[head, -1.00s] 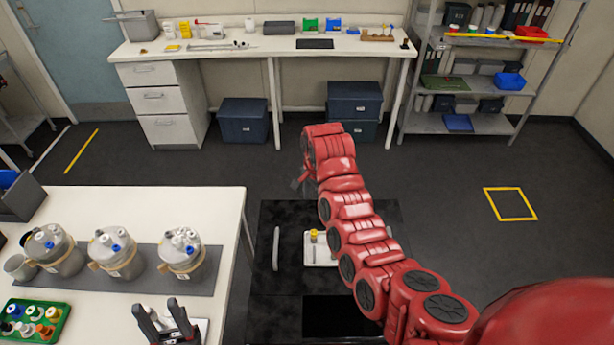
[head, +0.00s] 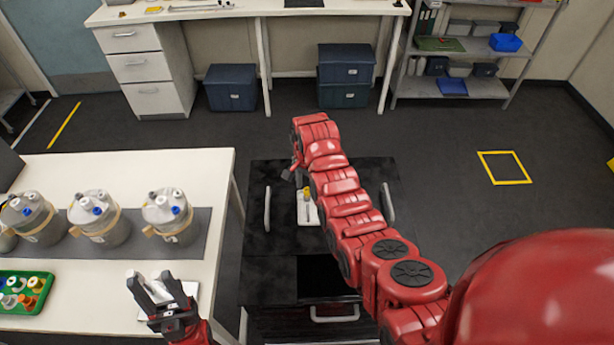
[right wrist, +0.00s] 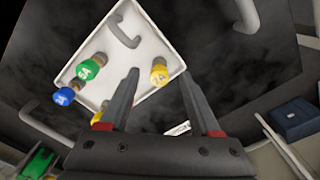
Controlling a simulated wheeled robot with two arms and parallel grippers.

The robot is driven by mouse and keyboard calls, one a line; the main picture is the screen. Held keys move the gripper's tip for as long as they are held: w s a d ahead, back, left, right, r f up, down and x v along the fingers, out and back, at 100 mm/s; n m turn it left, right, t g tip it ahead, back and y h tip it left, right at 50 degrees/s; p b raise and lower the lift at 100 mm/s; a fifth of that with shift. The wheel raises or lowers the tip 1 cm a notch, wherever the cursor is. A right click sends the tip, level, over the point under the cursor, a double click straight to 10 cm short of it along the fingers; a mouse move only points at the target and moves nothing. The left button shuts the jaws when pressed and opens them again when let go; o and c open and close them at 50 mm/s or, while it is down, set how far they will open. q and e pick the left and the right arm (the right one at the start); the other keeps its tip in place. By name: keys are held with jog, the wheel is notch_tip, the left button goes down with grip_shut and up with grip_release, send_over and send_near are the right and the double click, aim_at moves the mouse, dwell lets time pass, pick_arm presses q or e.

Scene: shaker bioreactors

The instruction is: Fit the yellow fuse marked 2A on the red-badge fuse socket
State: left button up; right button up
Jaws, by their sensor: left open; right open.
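A yellow-capped fuse (head: 307,193) stands at a white tray (head: 307,216) on my dark base top in the head view. In the right wrist view, a yellow fuse (right wrist: 159,74) stands near the right corner of the white tray (right wrist: 116,38); its mark is blurred but looks like 2A. My right gripper (right wrist: 158,77) is open and empty, its fingertips appearing on either side of that fuse, apart from it. In the head view the right gripper (head: 292,173) is partly hidden by its arm. My left gripper (head: 152,288) is open over the left table. I cannot make out a red-badge socket.
On the left table (head: 150,165) stand grey bioreactor vessels (head: 98,217) and a green tray (head: 8,306) of coloured caps. Floor to the right is clear.

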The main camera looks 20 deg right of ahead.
jog(key=shift+f, duration=1)
grip_shut()
jog(key=shift+r, duration=0.15)
jog(key=shift+r+p, duration=0.35)
jog(key=shift+r, duration=0.15)
jog(key=shift+r, duration=0.25)
jog(key=shift+s+r, duration=0.1)
jog(key=shift+r, duration=0.3)
jog(key=shift+r, duration=0.1)
